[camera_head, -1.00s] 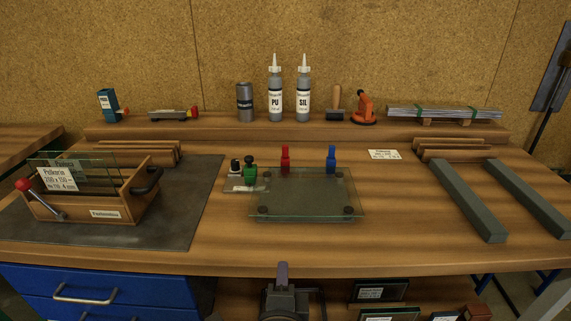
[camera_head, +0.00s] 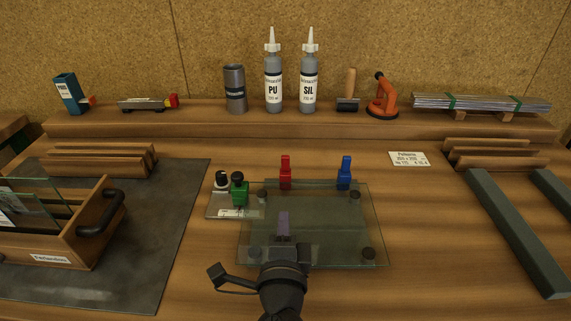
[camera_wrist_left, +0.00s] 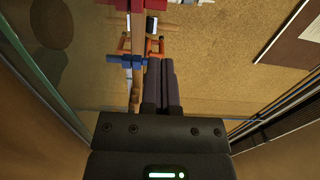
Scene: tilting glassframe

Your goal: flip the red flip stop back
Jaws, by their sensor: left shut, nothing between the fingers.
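The red flip stop (camera_head: 285,172) stands upright at the back edge of the glass pane (camera_head: 320,215). My left gripper (camera_head: 283,222) is over the pane, in front of the red stop and apart from it. Its purple fingers are shut with nothing between them. In the left wrist view the shut fingers (camera_wrist_left: 162,82) point up the picture, and a red part (camera_wrist_left: 124,5) shows at the top edge. My right gripper is in neither view.
A blue stop (camera_head: 345,173) stands right of the red one, a green stop (camera_head: 239,190) to its left. A wooden glass crate (camera_head: 85,235) is at left, grey bars (camera_head: 515,235) at right. Bottles (camera_head: 273,85) stand on the back shelf. Bench between pane and bars is clear.

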